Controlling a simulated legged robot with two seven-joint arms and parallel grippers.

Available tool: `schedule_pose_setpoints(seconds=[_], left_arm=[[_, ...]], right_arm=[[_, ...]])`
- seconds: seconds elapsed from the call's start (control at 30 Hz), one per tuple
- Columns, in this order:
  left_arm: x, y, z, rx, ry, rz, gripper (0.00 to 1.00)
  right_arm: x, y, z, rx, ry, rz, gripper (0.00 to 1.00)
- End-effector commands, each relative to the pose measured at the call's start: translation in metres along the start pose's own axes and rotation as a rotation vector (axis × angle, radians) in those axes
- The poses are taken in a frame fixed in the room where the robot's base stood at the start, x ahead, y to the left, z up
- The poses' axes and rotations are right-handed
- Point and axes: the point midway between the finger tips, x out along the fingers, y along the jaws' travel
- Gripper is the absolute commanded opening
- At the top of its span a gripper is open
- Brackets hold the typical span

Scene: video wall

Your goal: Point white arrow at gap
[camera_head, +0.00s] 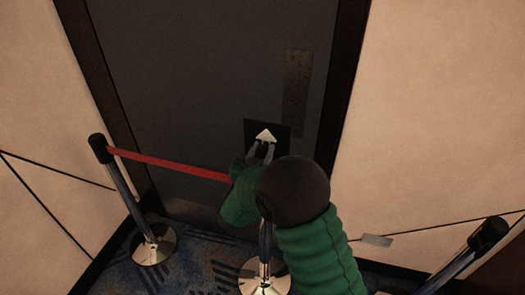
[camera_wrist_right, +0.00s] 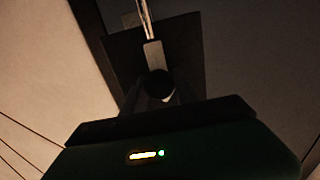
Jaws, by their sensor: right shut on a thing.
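A black square sign (camera_head: 281,130) bears the white arrow (camera_head: 265,136), which points up in the head view, towards the dark door. The sign sits above the middle post (camera_head: 265,272), whose upper part is hidden by my right arm. My right gripper (camera_head: 261,152) is shut on the sign at its lower edge. In the right wrist view the dark sign (camera_wrist_right: 188,50) fills the upper middle, with a pale strip in front of it; the arrow's shape is not clear there. The gap lies between the middle post and the right post (camera_head: 489,235). My left gripper is not in view.
A red belt (camera_head: 170,163) runs from the left post (camera_head: 127,195) towards the middle post. No belt shows between the middle and right posts. The dark door (camera_head: 205,75) stands behind, between beige walls (camera_head: 440,110). Patterned blue carpet (camera_head: 195,265) lies below.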

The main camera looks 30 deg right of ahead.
Motion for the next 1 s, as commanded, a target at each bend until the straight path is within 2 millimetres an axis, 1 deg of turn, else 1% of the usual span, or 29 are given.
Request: schedule_pose_setpoints(seconds=[0.17, 0.37, 0.67, 1.0], left_arm=[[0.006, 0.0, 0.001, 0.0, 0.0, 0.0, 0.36], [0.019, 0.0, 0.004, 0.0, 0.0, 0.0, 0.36], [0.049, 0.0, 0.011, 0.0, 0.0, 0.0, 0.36], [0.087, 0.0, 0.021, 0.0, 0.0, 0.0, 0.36]], right_arm=[[0.0, 0.0, 0.002, 0.037, 0.0, -0.001, 0.0], [0.0, 0.0, 0.004, 0.143, 0.0, -0.002, 0.0], [0.0, 0.001, 0.006, 0.406, 0.001, -0.001, 0.0], [0.0, 0.002, 0.008, 0.73, 0.0, -0.001, 0.0]])
